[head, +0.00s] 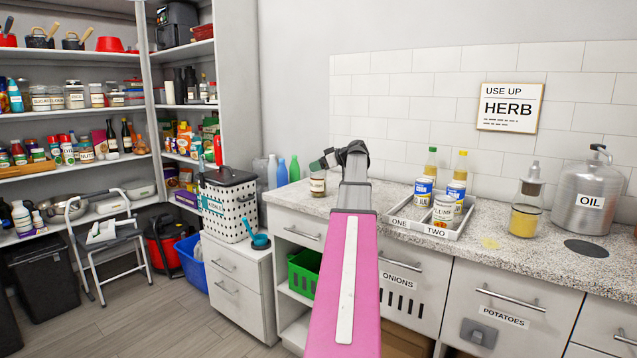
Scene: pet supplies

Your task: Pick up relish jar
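A small glass jar with a pale label (318,184) stands upright near the left end of the speckled counter. Its label is too small to read, so I cannot confirm that it is the relish jar. My pink arm reaches up from the bottom of the head view to my dark gripper (336,158). The gripper is just above and to the right of this jar in the picture. Its fingers are small and partly overlap one another and the jar's top. I cannot tell whether they touch the jar or how far apart they are.
A two-part tray (408,222) marked ONE and TWO holds cans and bottles right of my arm. A glass dispenser (526,208) and an OIL canister (590,195) stand further right. A white perforated bin (228,205) is left.

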